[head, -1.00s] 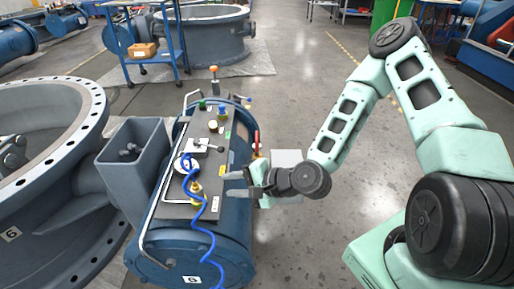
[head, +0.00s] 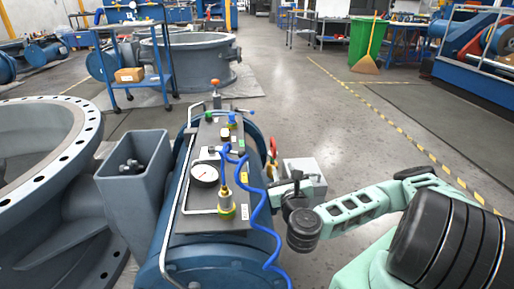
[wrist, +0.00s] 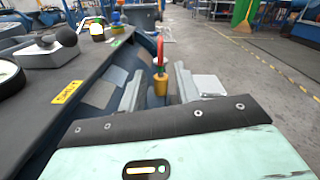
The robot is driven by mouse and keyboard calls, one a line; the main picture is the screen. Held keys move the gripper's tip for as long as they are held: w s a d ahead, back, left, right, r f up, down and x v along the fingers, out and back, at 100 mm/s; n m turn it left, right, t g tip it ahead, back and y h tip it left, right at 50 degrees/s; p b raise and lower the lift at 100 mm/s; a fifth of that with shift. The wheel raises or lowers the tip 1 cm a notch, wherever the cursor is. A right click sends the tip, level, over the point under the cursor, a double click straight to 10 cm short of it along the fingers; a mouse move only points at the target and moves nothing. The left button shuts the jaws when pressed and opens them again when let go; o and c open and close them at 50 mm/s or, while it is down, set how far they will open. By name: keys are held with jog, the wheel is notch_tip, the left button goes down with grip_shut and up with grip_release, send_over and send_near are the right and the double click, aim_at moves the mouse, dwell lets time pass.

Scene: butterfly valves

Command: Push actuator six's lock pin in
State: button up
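Actuator six is the blue cylinder (head: 205,262) with a dark top plate, left of my arm in the head view. A red-handled part with a brass-coloured base (head: 272,152) stands at its right side; I cannot tell for sure that it is the lock pin. In the wrist view this red part (wrist: 160,52) shows between and beyond my fingers. My gripper (head: 284,187) is beside the actuator's right side, with its fingers (wrist: 158,92) apart and nothing held. Whether the fingers touch anything is unclear.
The top plate carries a gauge (head: 204,175), a brass fitting (head: 226,208) and a blue hose (head: 262,215). A grey bin (head: 136,190) and a large flanged ring (head: 75,165) stand left. A pale box (head: 302,172) is behind my gripper.

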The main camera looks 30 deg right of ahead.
jog(key=b, duration=0.8)
send_near(272, 138)
jog(key=shift+m+h, duration=0.3)
jog(key=x, duration=0.8)
jog(key=shift+w+d+f, duration=0.1)
jog(key=shift+w+f, duration=0.15)
jog(key=shift+f, duration=0.15)
grip_shut()
